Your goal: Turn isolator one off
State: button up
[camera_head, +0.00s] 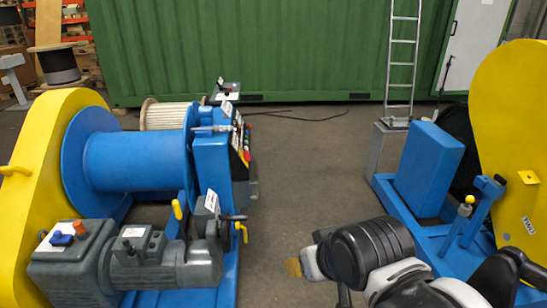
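No isolator marked "one" can be read here. A grey box (75,258) at the lower left carries a blue switch (60,238) and an orange-brown knob (80,227). I cannot tell their settings or whether either is the isolator. A control panel (239,143) with small red and yellow parts stands on the right side of the left blue machine, seen edge-on. My black and white arm reaches in from the lower right. My gripper (296,267) is partly visible at its left end, over the floor and apart from both machines. Its fingers do not show clearly.
The left machine has a blue drum (135,160), a yellow guard (40,150) and a grey motor (160,262) with protruding handles. Another blue frame with a yellow guard (515,130) stands right. Grey floor (305,160) between them is clear. A ladder (402,60) leans on the green container (250,45).

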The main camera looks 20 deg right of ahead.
aim_at(247, 156)
jog(key=l, duration=0.3)
jog(key=k+l, duration=0.1)
jog(key=l, duration=0.2)
jog(key=i+l, duration=0.45)
jog(key=i+l+u, duration=0.1)
jog(key=i+l, duration=0.35)
jog(key=i+l+u, duration=0.1)
jog(key=i+l, duration=0.35)
jog(key=l, duration=0.15)
jog(key=i+l, duration=0.45)
jog(key=i+l+u, duration=0.1)
jog(key=i+l, duration=0.3)
jog(key=l, duration=0.25)
